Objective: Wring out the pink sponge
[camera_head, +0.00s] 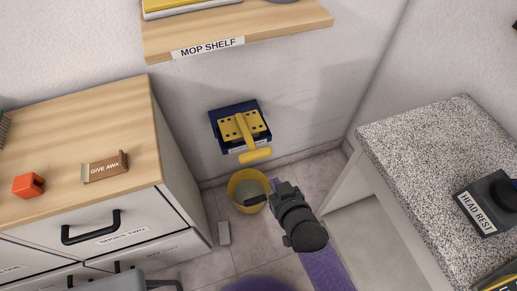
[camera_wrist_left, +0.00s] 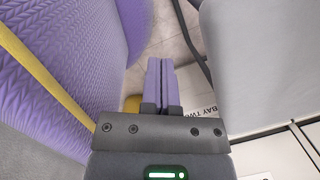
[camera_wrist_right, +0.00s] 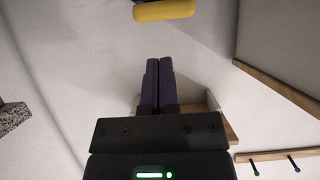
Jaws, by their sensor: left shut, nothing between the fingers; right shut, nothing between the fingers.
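No pink sponge shows in any view. A wall-mounted press (camera_head: 240,126) with a dark blue back plate and a yellow perforated plate hangs under the shelf. Its yellow handle bar (camera_head: 256,155) sticks out at the bottom, and also shows at the top of the right wrist view (camera_wrist_right: 165,10). A yellow bucket (camera_head: 236,183) stands on the floor below. My right gripper (camera_head: 254,200) appears in front of the bucket in the head view. Its fingers (camera_wrist_right: 159,65) are shut and empty, apart from the handle. My left gripper (camera_wrist_left: 160,65) is shut and empty beside my purple body.
A drawer cabinet (camera_head: 85,120) at left carries an orange block (camera_head: 28,185) and a "GIVE AWAY" sign (camera_head: 105,167). A "MOP SHELF" (camera_head: 240,35) juts out above the press. A speckled counter (camera_head: 430,155) at right holds a "HEAD REST" box (camera_head: 485,205). Floor between is narrow.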

